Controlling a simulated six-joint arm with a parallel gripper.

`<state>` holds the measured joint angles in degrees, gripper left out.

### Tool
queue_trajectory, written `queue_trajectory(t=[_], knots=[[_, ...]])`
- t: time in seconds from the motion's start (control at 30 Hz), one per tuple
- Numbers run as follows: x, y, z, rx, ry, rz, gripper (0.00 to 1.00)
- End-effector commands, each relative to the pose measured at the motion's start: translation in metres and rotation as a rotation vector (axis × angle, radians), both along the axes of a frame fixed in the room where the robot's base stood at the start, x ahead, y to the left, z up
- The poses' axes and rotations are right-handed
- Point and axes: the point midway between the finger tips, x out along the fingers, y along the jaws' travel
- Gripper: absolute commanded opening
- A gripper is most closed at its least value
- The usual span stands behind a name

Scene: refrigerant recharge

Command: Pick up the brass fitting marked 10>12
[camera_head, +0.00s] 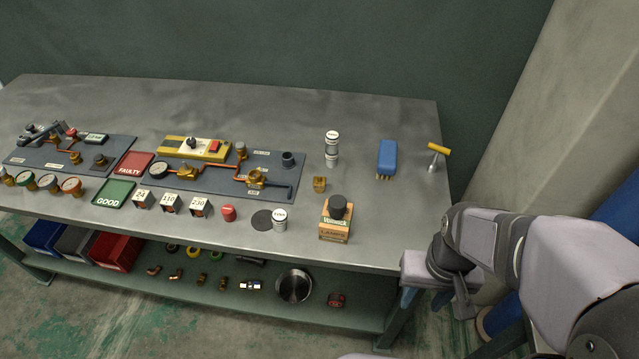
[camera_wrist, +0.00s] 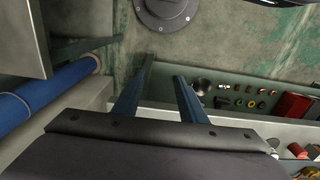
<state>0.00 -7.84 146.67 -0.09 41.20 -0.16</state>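No marking 10>12 is legible in either view. Several small brass and copper-coloured fittings (camera_head: 177,275) lie in a row on the lower shelf; they also show as small pieces in the wrist view (camera_wrist: 250,103). A brass block-like piece (camera_head: 320,184) stands on the bench top, its marking unreadable. My gripper (camera_wrist: 164,70) has its two blue fingers apart with nothing between them. In the head view my arm hangs at the bench's right front corner, away from the fittings, and the fingers are mostly hidden.
The lower shelf also holds a metal bowl (camera_head: 293,286) and a red bin (camera_head: 117,252). A blue pipe (camera_wrist: 40,96) runs beside the gripper.

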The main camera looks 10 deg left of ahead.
Motion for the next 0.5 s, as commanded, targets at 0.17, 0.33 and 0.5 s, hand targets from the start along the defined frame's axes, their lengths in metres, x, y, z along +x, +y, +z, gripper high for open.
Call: queue_trajectory(t=[0.17, 0.33, 0.5], knots=[[0.002, 0.000, 0.009, 0.000, -0.005, 0.000, 0.38], [0.002, 0.000, 0.033, 0.000, -0.007, 0.000, 0.38], [0.011, 0.009, 0.049, 0.021, -0.029, 0.015, 0.38]])
